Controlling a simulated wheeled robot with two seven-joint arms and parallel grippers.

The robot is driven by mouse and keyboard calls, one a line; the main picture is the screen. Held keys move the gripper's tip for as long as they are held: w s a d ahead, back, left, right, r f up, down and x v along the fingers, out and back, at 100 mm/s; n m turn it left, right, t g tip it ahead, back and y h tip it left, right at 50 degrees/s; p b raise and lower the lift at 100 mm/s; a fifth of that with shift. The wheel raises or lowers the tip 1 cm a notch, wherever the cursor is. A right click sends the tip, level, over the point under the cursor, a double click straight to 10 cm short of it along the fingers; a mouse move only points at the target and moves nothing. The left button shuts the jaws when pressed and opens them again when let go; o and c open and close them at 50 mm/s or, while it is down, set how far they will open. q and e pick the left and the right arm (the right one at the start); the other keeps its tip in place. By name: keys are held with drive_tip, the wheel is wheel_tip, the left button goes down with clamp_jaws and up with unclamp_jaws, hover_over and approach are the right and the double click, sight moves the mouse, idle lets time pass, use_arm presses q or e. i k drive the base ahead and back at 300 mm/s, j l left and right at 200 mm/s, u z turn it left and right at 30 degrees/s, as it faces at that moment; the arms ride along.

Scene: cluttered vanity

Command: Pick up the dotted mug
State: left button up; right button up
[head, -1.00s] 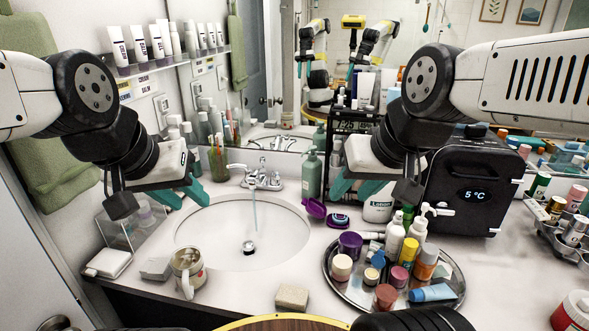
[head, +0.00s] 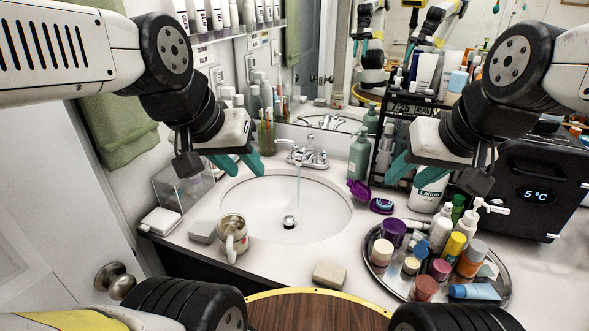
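The mug (head: 230,236), pale with small coloured marks, stands upright on the counter at the front left of the sink. Its handle faces toward me and its top is open. My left gripper (head: 238,164) hangs in the air above the back left of the sink, apart from the mug. Its teal fingers look spread, with nothing between them. My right gripper (head: 408,172) is above the counter to the right of the sink, also with spread, empty teal fingers. It is far from the mug.
A grey block (head: 203,231) sits just left of the mug, and a beige soap bar (head: 329,275) to its right. Water runs from the faucet (head: 302,155) into the sink (head: 262,222). A crowded round tray (head: 373,275) and a black cooler (head: 545,180) fill the right.

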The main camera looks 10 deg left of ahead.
sight(233, 234)
drive_tip(key=k+u, duration=0.15)
drive_tip(key=k, duration=0.5)
drive_tip(key=l+u, duration=0.15)
drive_tip(key=u, duration=1.75)
drive_tip(key=k+l+u, duration=0.3)
drive_tip(key=k+l, duration=0.2)
